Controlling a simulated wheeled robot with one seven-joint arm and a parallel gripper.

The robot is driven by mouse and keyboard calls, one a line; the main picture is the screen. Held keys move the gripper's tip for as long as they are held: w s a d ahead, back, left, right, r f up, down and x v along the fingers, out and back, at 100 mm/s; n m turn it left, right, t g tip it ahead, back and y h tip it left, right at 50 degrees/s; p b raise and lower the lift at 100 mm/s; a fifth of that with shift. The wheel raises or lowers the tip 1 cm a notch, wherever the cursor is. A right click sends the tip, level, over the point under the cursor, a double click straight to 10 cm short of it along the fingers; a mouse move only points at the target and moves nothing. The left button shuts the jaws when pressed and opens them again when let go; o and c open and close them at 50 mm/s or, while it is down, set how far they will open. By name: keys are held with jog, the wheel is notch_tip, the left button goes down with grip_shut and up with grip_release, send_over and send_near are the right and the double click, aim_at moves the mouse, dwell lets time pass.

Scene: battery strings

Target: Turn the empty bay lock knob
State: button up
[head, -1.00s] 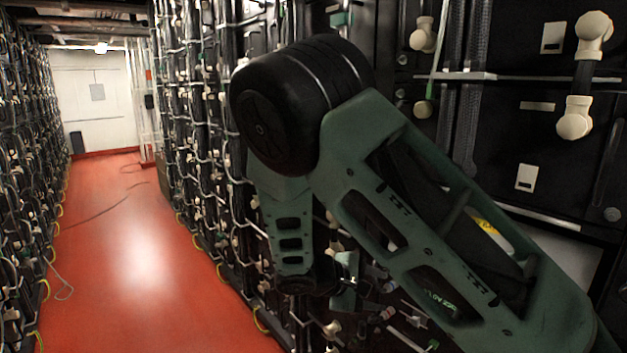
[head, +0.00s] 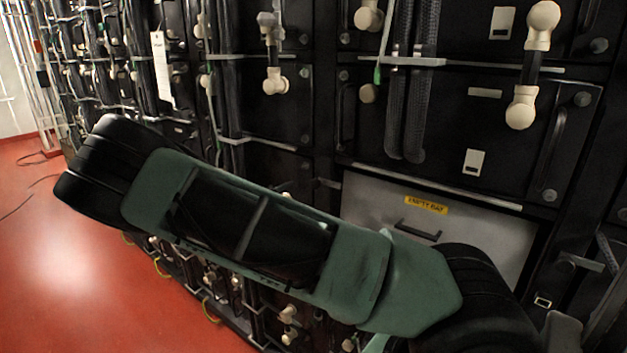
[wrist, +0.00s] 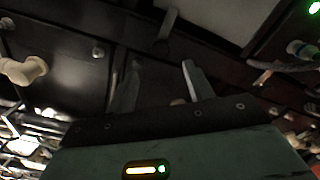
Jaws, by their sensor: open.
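The empty bay is a pale grey panel (head: 375,200) with a yellow label (head: 426,205) and a dark bar handle (head: 415,232) in the head view. My green and black arm crosses in front of its lower part. I cannot make out the lock knob in either view; it may be hidden by my arm. In the wrist view my gripper (wrist: 158,84) is open, its two fingers apart with nothing seen between them. A pale panel (wrist: 225,14) shows above the fingers at the top; I cannot tell for sure that it is the bay.
Black battery units with cream terminal caps (head: 520,107) and ribbed cables (head: 408,95) fill the rack around the bay. A cream cap (wrist: 22,70) also shows left of the fingers in the wrist view.

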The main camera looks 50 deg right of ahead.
aim_at(314, 185)
jog(key=d+p, duration=0.1)
jog(key=d, duration=0.2)
jog(key=d+p, duration=0.1)
jog(key=d, duration=0.3)
jog(key=d+p, duration=0.1)
jog(key=d, duration=0.2)
jog(key=shift+w+d, duration=0.25)
jog(key=shift+w, duration=0.1)
jog(key=c, duration=1)
